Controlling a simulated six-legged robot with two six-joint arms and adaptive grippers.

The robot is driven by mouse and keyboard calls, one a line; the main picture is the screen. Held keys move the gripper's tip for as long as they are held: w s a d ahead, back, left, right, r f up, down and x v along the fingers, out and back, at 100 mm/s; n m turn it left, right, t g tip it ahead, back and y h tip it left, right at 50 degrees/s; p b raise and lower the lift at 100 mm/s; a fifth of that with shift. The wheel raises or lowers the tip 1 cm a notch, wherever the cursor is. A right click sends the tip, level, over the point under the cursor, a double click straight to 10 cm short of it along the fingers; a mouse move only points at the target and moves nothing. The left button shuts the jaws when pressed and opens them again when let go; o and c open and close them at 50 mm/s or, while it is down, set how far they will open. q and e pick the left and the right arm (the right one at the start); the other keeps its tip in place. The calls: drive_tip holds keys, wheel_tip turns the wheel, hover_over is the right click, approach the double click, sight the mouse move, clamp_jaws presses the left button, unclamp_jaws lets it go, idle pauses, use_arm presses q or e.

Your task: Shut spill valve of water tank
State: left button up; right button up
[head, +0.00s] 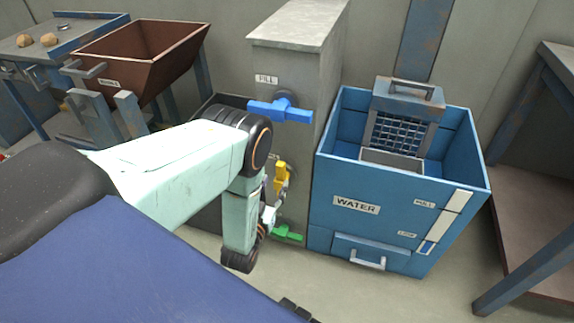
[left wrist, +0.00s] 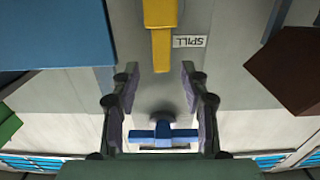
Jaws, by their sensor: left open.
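The spill valve has a yellow handle (head: 281,178) on the grey column, and the handle stands upright. In the left wrist view, which is upside down, the yellow handle (left wrist: 160,35) is beside the SPILL label (left wrist: 189,41). My left gripper (head: 269,215) is just below and in front of the yellow handle. In the wrist view its open fingers (left wrist: 160,68) are either side of the handle's end; I cannot tell whether they touch it. The blue water tank (head: 400,225), labelled WATER, stands right of the column. My right gripper is not in view.
A blue FILL handle (head: 280,110) is higher on the grey column (head: 297,65), and a green handle (head: 288,235) is low, close to my gripper. A brown hopper (head: 140,55) stands left. A rusty table (head: 535,215) is at the right.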

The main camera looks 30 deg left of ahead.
sight(279, 170)
use_arm(q)
drive_tip(key=shift+a+r, duration=0.2)
drive_tip(key=shift+r, duration=0.25)
drive_tip(key=b+x, duration=0.1)
drive_tip(key=x, duration=0.1)
drive_tip(key=b+x, duration=0.1)
drive_tip(key=x, duration=0.2)
drive_tip(key=shift+w+f, duration=0.2)
drive_tip(key=shift+f, duration=0.05)
drive_tip(key=shift+w+a+r+b, duration=0.2)
drive_tip(key=shift+w+b, duration=0.2)
drive_tip(key=shift+w, duration=0.15)
drive_tip(key=shift+w+f, duration=0.1)
drive_tip(key=shift+w, duration=0.25)
drive_tip(key=shift+s, duration=0.1)
drive_tip(key=shift+c, duration=0.8)
clamp_jaws()
